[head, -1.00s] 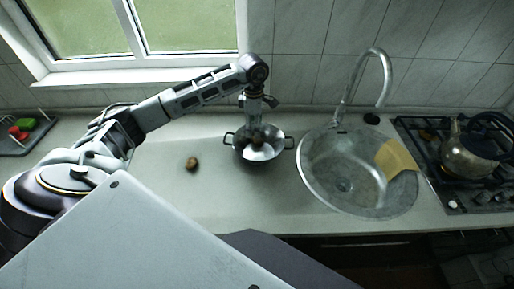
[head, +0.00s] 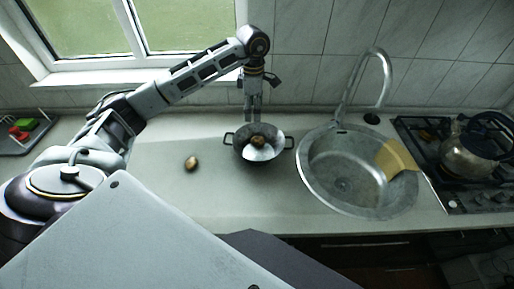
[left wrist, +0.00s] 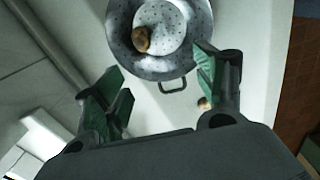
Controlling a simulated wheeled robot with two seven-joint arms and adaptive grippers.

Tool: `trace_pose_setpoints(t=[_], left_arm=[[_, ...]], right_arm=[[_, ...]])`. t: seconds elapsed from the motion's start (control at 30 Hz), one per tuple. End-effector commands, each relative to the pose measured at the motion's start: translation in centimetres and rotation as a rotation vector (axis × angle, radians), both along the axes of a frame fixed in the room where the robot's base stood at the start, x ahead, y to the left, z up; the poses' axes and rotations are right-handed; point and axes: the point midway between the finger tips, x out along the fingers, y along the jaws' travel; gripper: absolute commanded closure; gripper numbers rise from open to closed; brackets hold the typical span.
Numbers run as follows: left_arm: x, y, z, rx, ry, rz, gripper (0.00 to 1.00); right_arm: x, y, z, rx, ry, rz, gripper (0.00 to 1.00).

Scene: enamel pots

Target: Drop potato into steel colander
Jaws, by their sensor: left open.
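A second potato (head: 191,163) lies on the counter left of the colander, and shows partly behind a finger in the left wrist view (left wrist: 204,104). My left gripper (head: 252,113) is above the colander, open and empty, its green-padded fingers (left wrist: 160,92) spread apart. My right gripper is not in view.
A round steel sink (head: 343,186) with a tall faucet (head: 349,85) is right of the colander. A kettle (head: 470,152) stands on the stove at far right. A tray (head: 22,137) with red and green items is at far left. The counter around the loose potato is clear.

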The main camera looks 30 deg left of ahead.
Motion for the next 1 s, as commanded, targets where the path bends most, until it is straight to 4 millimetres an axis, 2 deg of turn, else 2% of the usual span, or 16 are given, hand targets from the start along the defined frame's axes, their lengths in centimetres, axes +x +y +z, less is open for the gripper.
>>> trace_pose_setpoints(t=[0.1, 0.33, 1.0], left_arm=[[0.0, 0.0, 1.7, 0.0, -0.002, 0.0, 0.29], [0.0, 0.0, 3.7, 0.0, -0.001, -0.001, 0.29], [0.0, 0.0, 4.2, 0.0, 0.0, -0.001, 0.29]], right_arm=[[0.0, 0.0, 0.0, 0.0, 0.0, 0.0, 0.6], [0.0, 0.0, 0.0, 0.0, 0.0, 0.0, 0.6], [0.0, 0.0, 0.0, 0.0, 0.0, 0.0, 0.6]])
